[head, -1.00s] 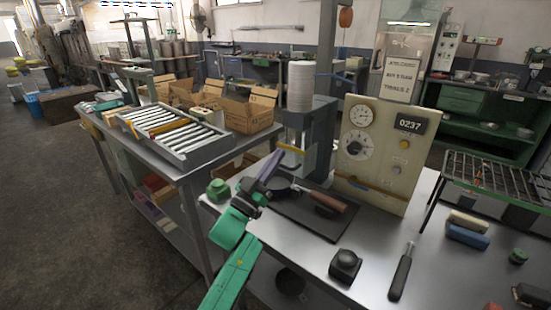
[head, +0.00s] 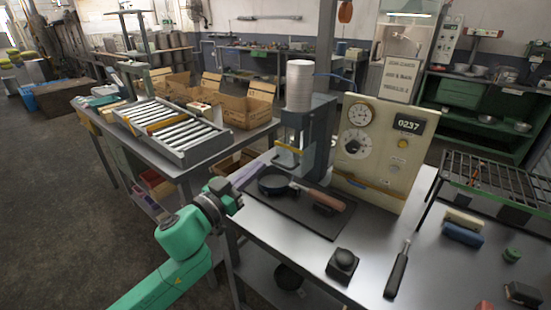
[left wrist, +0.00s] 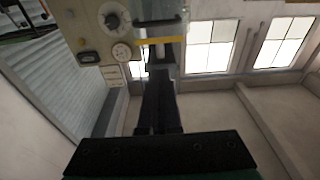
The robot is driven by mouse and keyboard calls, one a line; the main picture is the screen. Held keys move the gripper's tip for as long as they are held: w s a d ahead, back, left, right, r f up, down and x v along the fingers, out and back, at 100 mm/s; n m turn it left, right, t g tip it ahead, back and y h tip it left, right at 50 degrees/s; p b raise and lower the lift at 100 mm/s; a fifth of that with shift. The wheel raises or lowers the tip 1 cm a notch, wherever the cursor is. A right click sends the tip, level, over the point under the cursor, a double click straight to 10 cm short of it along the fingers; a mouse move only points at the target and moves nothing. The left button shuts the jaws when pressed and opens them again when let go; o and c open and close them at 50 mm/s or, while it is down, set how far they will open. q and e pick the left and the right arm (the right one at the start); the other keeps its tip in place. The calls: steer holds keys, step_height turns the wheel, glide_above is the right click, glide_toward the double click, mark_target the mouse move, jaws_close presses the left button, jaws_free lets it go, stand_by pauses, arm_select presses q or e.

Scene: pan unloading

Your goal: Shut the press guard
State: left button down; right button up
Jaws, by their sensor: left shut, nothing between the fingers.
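The press (head: 318,135) stands at the back of the near bench, left of the cream control panel (head: 370,150). Its guard shows as a clear panel with a yellow strip (head: 288,149) across the front, a little above the press base. How far the guard is open is hard to tell. The yellow strip also shows in the left wrist view (left wrist: 162,40). My left gripper (head: 262,165) is shut and empty, in front and to the left of the guard; its fingertips look apart from it. Its dark fingers point toward the press in the left wrist view (left wrist: 160,85). My right gripper is out of view.
A black pan (head: 275,182) with a brown handle lies on a dark mat (head: 300,215) before the press. A black knobbed block (head: 342,264) and a black-handled tool (head: 398,272) lie nearer. A rack tray (head: 205,150) is on the left bench.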

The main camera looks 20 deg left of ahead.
mark_target(289, 153)
arm_select(q)
steer(key=w+d, duration=0.1)
steer(key=w, duration=0.1)
steer(key=w+d+f+p, duration=0.1)
steer(key=w, duration=0.2)
steer(key=w+d+p, duration=0.1)
steer(key=w, duration=0.2)
steer(key=shift+d+f, duration=0.2)
steer(key=shift+f, duration=0.15)
steer(key=shift+s+a+f, duration=0.1)
steer(key=shift+s+f, duration=0.25)
steer(key=shift+f, duration=0.05)
steer(key=shift+w, duration=0.1)
step_height(289, 153, down, 7)
steer(key=b, duration=0.4)
steer(key=shift+b, duration=0.4)
